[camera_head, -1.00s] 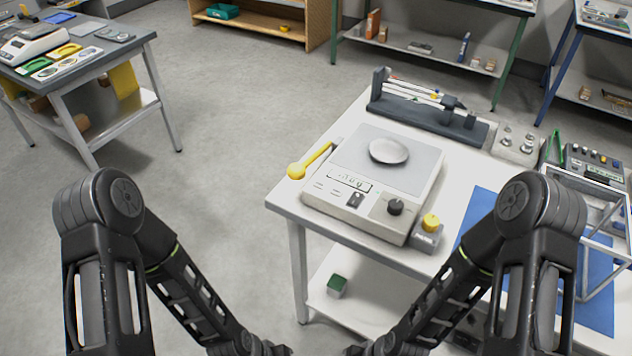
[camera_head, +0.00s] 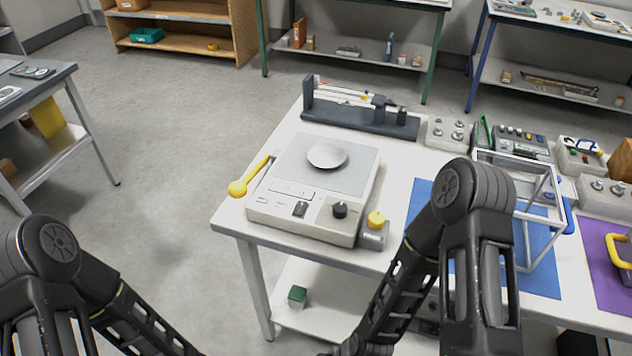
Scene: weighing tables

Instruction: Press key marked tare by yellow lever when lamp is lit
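A grey-white scale (camera_head: 302,227) with a round metal pan (camera_head: 327,156) stands on the white table. A yellow lever (camera_head: 249,177) with a round knob sticks out at its left side. The front panel has small marked keys (camera_head: 262,200), a dark rocker switch (camera_head: 300,208) and a black knob (camera_head: 339,209); the key labels are too small to read. A small box with a yellow round top (camera_head: 376,220) stands at the scale's right front corner. I cannot tell whether it is the lamp or whether it is lit. Both my arms show at the bottom, but neither gripper's fingers are in view.
A dark balance beam device (camera_head: 360,118) stands behind the scale. To the right are a blue mat (camera_head: 420,200) under a clear-sided frame (camera_head: 520,160) and a purple mat (camera_head: 600,240). A green block (camera_head: 297,295) lies on the lower shelf. The floor left of the table is clear.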

